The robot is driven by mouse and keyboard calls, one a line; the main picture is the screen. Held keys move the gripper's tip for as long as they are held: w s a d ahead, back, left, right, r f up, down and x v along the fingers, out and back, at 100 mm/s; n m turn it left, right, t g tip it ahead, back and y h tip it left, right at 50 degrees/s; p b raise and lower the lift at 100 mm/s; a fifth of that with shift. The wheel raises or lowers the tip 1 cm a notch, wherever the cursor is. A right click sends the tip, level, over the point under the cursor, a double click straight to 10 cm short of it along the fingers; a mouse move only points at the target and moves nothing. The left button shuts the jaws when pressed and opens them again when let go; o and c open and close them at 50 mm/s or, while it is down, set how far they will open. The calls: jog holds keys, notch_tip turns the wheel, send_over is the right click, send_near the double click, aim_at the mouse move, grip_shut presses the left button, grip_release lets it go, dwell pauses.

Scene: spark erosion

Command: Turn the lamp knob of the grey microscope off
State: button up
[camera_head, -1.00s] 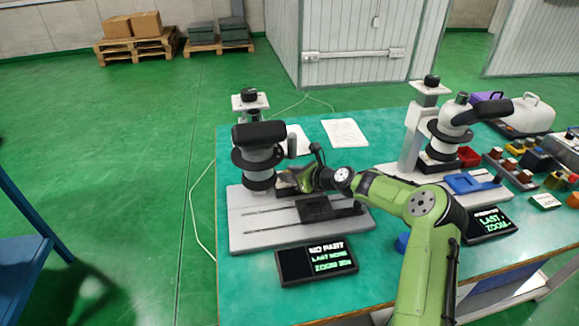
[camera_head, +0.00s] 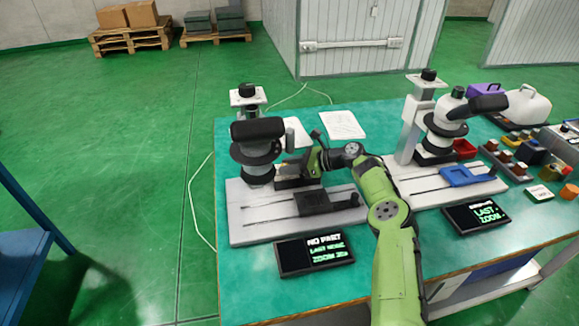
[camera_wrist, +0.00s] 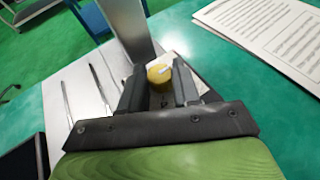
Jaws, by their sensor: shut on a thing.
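The left microscope (camera_head: 257,150) stands on a light grey base plate (camera_head: 250,222), with a dark grey eyepiece head on top. My gripper (camera_head: 288,170) is at the right side of its column, low behind the black stage holder (camera_head: 325,201). In the wrist view my gripper (camera_wrist: 160,82) has its two dark fingers on either side of a yellow round knob (camera_wrist: 159,73) with a pale mark on its face. The fingers are shut on this knob. In the head view the knob is hidden by my gripper and the microscope.
A display (camera_head: 314,254) reading "NO PART" lies in front of the base. A second, lighter microscope (camera_head: 440,125) with a blue stage piece stands to the right. Papers (camera_head: 342,125) lie behind my gripper. Several control boxes crowd the bench's right end.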

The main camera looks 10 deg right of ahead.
dwell(0.3)
jog(key=o, duration=1.1)
jog(key=shift+c, duration=0.2)
jog(key=shift+r, duration=0.1)
jog(key=p+v, duration=0.3)
jog(key=v, duration=1.2)
jog(key=shift+d, duration=0.35)
jog(key=shift+s, duration=0.15)
